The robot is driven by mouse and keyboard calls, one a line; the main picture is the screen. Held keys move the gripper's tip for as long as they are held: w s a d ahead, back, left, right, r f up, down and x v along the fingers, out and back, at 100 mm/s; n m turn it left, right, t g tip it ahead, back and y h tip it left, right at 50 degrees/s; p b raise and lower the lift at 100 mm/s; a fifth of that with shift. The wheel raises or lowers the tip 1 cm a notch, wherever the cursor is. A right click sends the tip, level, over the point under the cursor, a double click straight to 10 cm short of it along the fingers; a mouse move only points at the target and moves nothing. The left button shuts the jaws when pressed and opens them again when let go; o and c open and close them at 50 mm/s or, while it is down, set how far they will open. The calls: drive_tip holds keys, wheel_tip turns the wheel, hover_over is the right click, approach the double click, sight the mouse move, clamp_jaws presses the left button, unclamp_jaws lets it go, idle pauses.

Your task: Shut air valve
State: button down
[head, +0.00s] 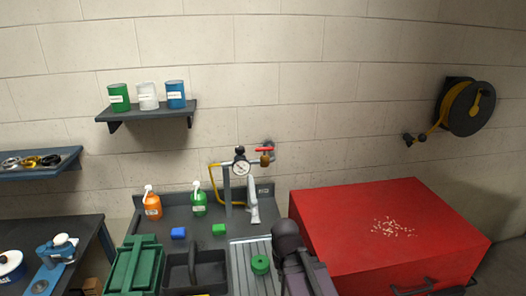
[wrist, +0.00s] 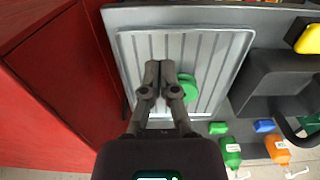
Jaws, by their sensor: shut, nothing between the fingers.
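The air valve is on the back wall above the bench, in the head view. It has a red lever handle (head: 263,150) lying roughly level and a small brass body (head: 266,159). A round white-faced gauge (head: 241,168) sits just left of it, with a yellow hose (head: 213,184) beside it. My gripper (wrist: 160,66) is shut and empty over the grooved grey tray (wrist: 225,45) in the wrist view, well below and in front of the valve. The valve does not show in the wrist view. The fingertips are hard to make out in the head view.
A green round part (head: 260,265) lies on the tray, close beside the fingers in the wrist view. Orange (head: 152,205) and green (head: 198,203) bottles stand at the bench back. A red cabinet (head: 350,215) stands to the right. A shelf (head: 150,115) holds three cans.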

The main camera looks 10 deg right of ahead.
drive_tip(key=shift+d, duration=0.5)
drive_tip(key=w+r+t+b, duration=0.1)
drive_tip(key=w+r+t, duration=0.3)
drive_tip(key=w, duration=0.6)
drive_tip(key=w+r+t, duration=0.1)
drive_tip(key=w+t, duration=0.4)
drive_tip(key=w, duration=0.5)
drive_tip(key=w+r+t, duration=1.1)
drive_tip(key=r, duration=0.4)
drive_tip(key=shift+r+b, duration=0.2)
drive_tip(key=shift+b, duration=0.25)
drive_tip(key=shift+a, duration=0.1)
